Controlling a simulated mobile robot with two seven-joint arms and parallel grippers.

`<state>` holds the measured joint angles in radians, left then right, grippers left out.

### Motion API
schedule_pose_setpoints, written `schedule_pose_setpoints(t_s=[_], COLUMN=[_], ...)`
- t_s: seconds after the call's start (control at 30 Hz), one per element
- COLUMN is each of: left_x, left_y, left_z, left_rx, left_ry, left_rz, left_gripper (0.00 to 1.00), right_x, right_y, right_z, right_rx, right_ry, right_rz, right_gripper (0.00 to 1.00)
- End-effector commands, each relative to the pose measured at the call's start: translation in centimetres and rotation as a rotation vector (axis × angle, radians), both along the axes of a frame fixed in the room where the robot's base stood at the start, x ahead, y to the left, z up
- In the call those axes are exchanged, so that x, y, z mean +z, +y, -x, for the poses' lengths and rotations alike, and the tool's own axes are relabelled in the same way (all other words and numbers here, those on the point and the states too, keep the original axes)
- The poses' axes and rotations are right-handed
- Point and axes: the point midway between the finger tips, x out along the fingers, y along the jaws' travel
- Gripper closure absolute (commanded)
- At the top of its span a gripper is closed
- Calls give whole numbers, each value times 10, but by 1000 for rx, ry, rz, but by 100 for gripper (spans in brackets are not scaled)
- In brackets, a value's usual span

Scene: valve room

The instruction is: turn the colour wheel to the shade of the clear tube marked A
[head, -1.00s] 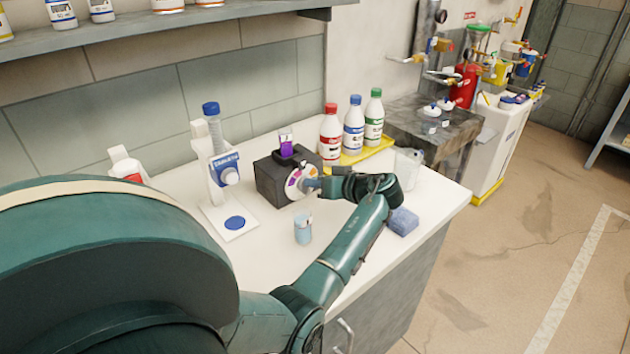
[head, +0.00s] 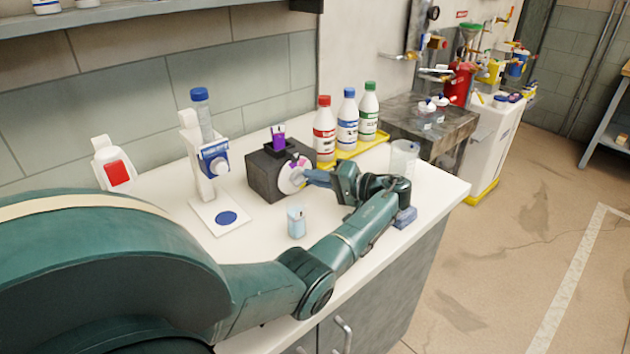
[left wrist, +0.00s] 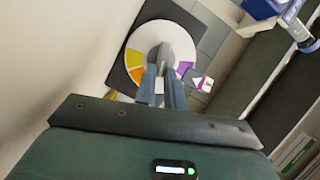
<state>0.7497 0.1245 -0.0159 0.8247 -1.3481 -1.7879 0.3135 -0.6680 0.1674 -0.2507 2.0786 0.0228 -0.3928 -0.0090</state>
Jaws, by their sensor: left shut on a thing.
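The colour wheel (head: 287,180) is a round white disc with coloured sectors on the front of a dark box (head: 265,182). In the left wrist view the wheel (left wrist: 136,61) shows yellow and orange sectors on the left and purple on the right. A clear tube with purple content (head: 278,136) stands upright on top of the box; its mark is too small to read. My left gripper (head: 308,177) is shut on the grey knob (left wrist: 162,52) at the wheel's centre. The fingers hide part of the wheel. My right gripper is not in view.
A small pale-blue jar (head: 296,222) stands in front of the box. A stand with a blue-capped tube (head: 201,115) is to the left. Several bottles stand on a yellow tray (head: 372,149) behind. A blue sponge (head: 405,217) and a clear beaker (head: 403,160) lie right, near my arm.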

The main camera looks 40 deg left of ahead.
Motion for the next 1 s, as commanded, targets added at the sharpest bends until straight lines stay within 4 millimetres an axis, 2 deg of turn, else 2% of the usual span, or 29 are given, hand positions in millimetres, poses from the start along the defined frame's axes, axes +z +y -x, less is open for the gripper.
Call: schedule_pose_setpoints(t_s=[0.33,0.87,0.9,1.0], left_x=[-3,-3,-3,-3], left_y=[0,0,0,0], left_z=[-2,-2,-2,-1], left_rx=[-2,-3,-3,-3], left_ry=[134,158,158,158], left_rz=[-14,-15,-15,-15], left_gripper=[100,100,88,79], right_x=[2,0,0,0], right_y=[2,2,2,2], right_z=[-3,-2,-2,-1], right_rx=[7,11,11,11], right_ry=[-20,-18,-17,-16], right_rz=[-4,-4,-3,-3], right_gripper=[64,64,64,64])
